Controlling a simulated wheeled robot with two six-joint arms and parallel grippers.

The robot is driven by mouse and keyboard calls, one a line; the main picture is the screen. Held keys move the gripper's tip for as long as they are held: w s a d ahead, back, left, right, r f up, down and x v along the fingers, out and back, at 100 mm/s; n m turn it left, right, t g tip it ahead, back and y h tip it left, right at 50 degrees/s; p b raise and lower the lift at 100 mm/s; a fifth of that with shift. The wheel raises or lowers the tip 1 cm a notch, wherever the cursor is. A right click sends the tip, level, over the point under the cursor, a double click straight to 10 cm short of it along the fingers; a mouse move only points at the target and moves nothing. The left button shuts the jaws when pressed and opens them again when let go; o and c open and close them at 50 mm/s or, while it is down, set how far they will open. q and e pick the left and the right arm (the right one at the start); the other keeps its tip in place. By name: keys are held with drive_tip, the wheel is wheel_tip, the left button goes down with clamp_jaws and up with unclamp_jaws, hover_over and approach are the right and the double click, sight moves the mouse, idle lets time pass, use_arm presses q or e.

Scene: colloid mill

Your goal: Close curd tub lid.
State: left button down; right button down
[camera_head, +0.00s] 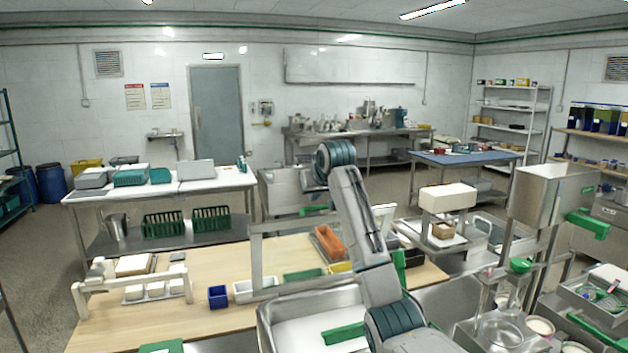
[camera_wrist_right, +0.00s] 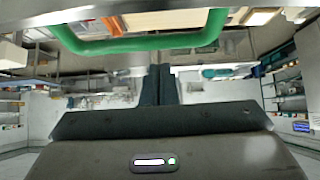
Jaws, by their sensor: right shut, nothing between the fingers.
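The curd tub (camera_head: 262,322) is a steel bin at the bottom centre of the head view, with white curd inside. Its lid (camera_head: 256,262) appears to be the upright framed panel at the tub's back edge, raised, with the table showing through it. A green handle (camera_head: 313,210) sits at its top edge. In the right wrist view, the green handle (camera_wrist_right: 140,46) crosses just beyond my right gripper (camera_wrist_right: 160,68). The gripper is shut and empty, apart from the handle in the picture. In the head view my right arm hides part of the lid. My left gripper is not seen.
A wooden table (camera_head: 200,262) behind the tub carries a blue box (camera_head: 218,296), a white press frame (camera_head: 130,286) and an orange block (camera_head: 329,242). Steel equipment (camera_head: 496,333) crowds the right. Open floor (camera_head: 40,260) shows at left.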

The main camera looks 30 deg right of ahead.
drive_tip(key=shift+s+a+f, duration=0.1)
drive_tip(key=shift+s+f, duration=0.05)
drive_tip(key=shift+s, duration=0.6)
drive_tip(key=shift+f, duration=0.1)
drive_tip(key=shift+w+f, duration=0.1)
drive_tip(key=shift+w, duration=0.1)
drive_tip(key=shift+s, duration=0.15)
